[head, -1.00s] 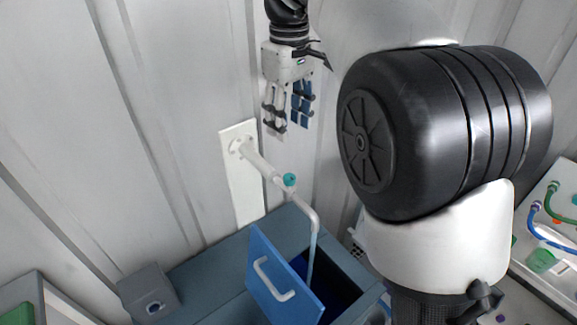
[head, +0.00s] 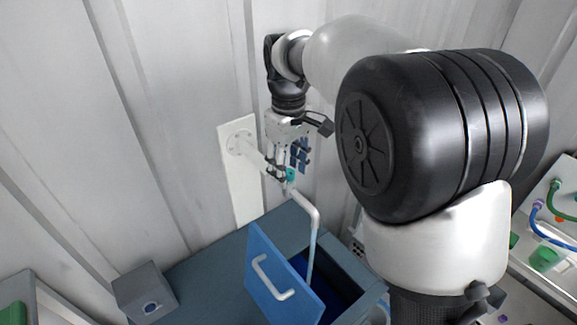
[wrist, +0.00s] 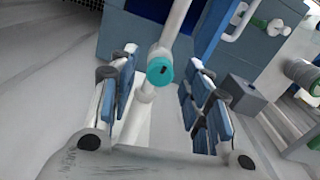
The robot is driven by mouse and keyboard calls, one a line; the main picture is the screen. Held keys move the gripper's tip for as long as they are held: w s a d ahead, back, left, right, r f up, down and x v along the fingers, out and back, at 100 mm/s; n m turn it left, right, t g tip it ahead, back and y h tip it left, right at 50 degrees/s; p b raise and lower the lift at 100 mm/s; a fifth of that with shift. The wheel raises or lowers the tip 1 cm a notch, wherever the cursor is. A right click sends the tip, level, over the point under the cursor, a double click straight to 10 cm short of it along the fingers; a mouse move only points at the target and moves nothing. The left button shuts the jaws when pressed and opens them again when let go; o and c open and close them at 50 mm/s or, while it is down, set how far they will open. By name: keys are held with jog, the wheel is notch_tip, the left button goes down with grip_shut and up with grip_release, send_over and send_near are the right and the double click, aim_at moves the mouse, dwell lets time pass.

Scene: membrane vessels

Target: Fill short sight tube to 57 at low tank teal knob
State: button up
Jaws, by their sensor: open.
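The teal knob (head: 291,175) sits on a white pipe (head: 254,157) that comes out of a pale wall plate (head: 240,190). The pipe bends down at an elbow toward the blue tank below. In the wrist view the teal knob (wrist: 160,70) has a small dark mark and lies between the fingers, near their tips. My gripper (head: 287,174) points down at the knob from above, and it also shows in the wrist view (wrist: 160,72). It is open, with blue pads either side of the knob and visible gaps. I cannot make out a sight tube or its scale.
A blue panel with a white handle (head: 272,280) stands tilted at the tank's opening. A grey box (head: 145,292) is at the lower left. A bench with coloured hoses (head: 546,236) and a green cup (head: 544,258) is at right. The corrugated wall is close behind the pipe.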

jog(key=shift+c, duration=0.5)
grip_shut()
jog(key=shift+m, duration=0.5)
jog(key=m+p, duration=0.1)
jog(key=m, duration=0.2)
jog(key=shift+r+p, duration=0.1)
jog(key=shift+p, duration=0.3)
jog(key=m+p, duration=0.1)
jog(key=m, duration=0.3)
jog(key=m+p, duration=0.1)
jog(key=m, duration=0.4)
jog(key=shift+p, duration=0.3)
jog(key=m, duration=0.4)
jog(key=shift+p, duration=0.4)
jog(key=shift+m, duration=0.3)
